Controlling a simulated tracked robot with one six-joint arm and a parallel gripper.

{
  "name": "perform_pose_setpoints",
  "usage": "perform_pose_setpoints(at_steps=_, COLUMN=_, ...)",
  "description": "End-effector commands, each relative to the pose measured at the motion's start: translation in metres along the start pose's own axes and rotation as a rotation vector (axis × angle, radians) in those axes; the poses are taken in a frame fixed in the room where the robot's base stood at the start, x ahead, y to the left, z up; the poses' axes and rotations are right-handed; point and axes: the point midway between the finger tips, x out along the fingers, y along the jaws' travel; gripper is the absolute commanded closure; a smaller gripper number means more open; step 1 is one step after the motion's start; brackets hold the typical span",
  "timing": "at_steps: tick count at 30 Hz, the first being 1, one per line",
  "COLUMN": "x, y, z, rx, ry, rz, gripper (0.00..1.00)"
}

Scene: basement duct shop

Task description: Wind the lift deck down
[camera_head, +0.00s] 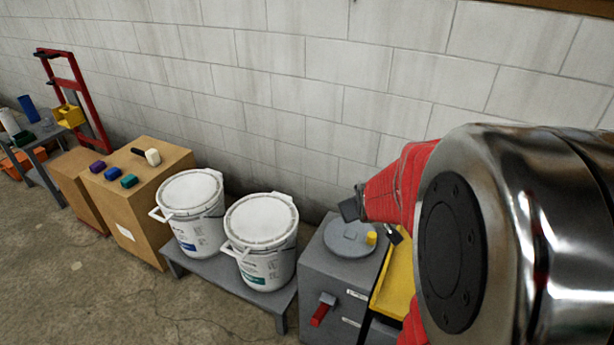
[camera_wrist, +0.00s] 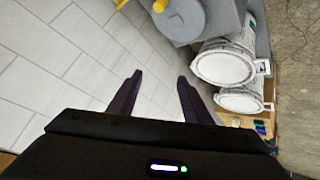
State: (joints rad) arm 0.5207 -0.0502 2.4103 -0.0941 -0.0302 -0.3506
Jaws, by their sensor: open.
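A grey round disc (camera_head: 350,238) with an upright yellow knob (camera_head: 371,238) lies flat on top of a grey cabinet (camera_head: 342,272). The cabinet's front has a red-handled lever (camera_head: 322,310) and small labels. In the wrist view the disc (camera_wrist: 179,18) and knob (camera_wrist: 160,5) are at the top edge. My gripper (camera_wrist: 158,88) is open and empty, its dark fingers apart with only wall between them. It is apart from the knob in that picture. I cannot tell which part is the lift deck.
A yellow tray (camera_head: 396,285) is beside the cabinet, partly hidden by my arm. Two white buckets (camera_head: 192,210) (camera_head: 262,240) stand on a low grey platform (camera_head: 216,273). Left are cardboard boxes (camera_head: 135,225) with small coloured items and a red frame (camera_head: 78,90). A block wall stands behind; front-left floor is clear.

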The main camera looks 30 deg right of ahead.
Motion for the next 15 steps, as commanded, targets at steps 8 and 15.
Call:
perform_pose_setpoints(at_steps=8, x=0.062, y=0.03, z=0.033, rx=-0.007, ry=0.063, rz=-0.027, gripper=0.55)
perform_pose_setpoints(at_steps=15, x=0.103, y=0.048, z=0.07, rx=0.007, ry=0.133, rz=-0.066, gripper=0.55)
